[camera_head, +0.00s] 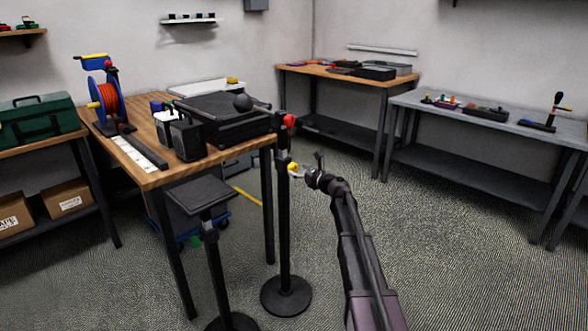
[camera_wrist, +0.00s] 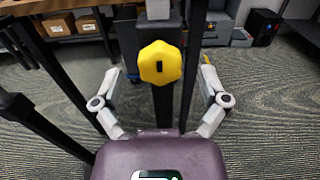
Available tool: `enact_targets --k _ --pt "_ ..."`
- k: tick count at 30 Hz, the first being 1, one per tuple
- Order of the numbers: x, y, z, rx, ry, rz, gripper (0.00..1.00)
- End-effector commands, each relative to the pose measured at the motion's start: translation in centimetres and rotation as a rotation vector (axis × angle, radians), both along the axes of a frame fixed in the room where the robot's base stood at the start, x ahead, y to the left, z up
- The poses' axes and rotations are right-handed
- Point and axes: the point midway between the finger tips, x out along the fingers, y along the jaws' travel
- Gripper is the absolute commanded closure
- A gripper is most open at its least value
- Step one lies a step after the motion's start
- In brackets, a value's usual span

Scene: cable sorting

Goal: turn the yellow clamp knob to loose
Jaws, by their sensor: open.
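The yellow clamp knob (camera_wrist: 160,60) is lobed, with a short upright dark mark near its centre. It faces the wrist camera in the upper middle of the wrist view. In the head view the knob (camera_head: 293,167) sits partway up a black stand (camera_head: 284,230) with a round base. My gripper (camera_wrist: 158,76) is open, with one finger on each side of the knob and a clear gap to both. In the head view my gripper (camera_head: 302,172) reaches the knob from the right. I cannot tell the exact depth between fingertips and knob.
A red knob (camera_head: 289,120) is higher on the same stand. A second stand with a flat black top (camera_head: 200,194) stands to the left. The wooden table (camera_head: 150,178) with a cable reel (camera_head: 103,95) and black cases is close behind. Open floor lies to the right.

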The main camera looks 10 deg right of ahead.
Motion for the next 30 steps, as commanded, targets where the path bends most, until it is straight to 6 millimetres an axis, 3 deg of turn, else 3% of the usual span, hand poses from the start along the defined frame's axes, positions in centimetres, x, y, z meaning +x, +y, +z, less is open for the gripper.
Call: enact_targets --k 6,19,27,30 --pt "1.7 1.2 0.0 0.000 0.000 0.000 0.06" --pt "1.9 1.5 0.0 0.000 0.000 0.000 0.06" --pt "1.9 1.5 0.0 0.000 0.000 0.000 0.87" --pt "1.9 1.5 0.0 0.000 0.000 0.000 0.88"
